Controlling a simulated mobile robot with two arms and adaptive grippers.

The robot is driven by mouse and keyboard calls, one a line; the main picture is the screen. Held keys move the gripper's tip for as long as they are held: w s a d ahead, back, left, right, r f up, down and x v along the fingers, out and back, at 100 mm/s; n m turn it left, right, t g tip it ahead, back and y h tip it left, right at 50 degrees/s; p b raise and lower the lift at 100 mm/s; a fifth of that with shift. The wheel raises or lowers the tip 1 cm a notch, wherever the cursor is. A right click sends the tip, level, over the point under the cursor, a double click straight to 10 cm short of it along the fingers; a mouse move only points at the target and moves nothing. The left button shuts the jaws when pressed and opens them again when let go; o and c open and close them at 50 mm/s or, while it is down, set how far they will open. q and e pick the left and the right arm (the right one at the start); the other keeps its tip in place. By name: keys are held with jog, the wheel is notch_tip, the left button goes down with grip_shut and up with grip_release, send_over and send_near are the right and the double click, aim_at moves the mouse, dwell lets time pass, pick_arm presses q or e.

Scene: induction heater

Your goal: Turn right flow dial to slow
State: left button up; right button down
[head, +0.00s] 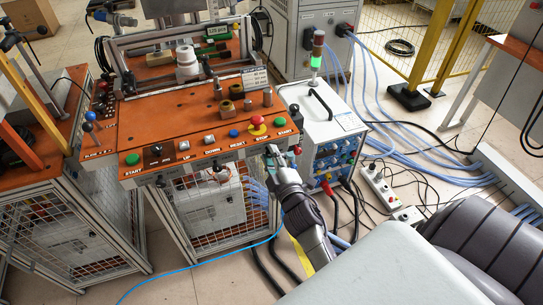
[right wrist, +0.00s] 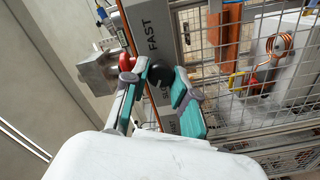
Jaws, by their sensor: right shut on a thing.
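The right flow dial (right wrist: 161,73) is a dark round knob in the right wrist view. It sits on a grey panel edge (right wrist: 150,20) with the word FAST printed above it; lettering below is partly covered. My right gripper (right wrist: 158,76) has its teal-padded fingers on either side of the dial and is shut on it. In the head view my right gripper (head: 274,153) is at the right front edge of the orange control console (head: 165,112) and hides the dial. My left gripper is not in view.
A white heater unit (head: 322,128) stands close to my right gripper. Cables lie on the floor at the right.

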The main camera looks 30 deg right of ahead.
jog(key=shift+r, duration=0.1)
jog(key=c, duration=0.9)
grip_release()
jog(key=shift+w, duration=0.1)
jog(key=shift+c, duration=0.2)
jog(key=v, duration=0.7)
jog(key=shift+s, duration=0.3)
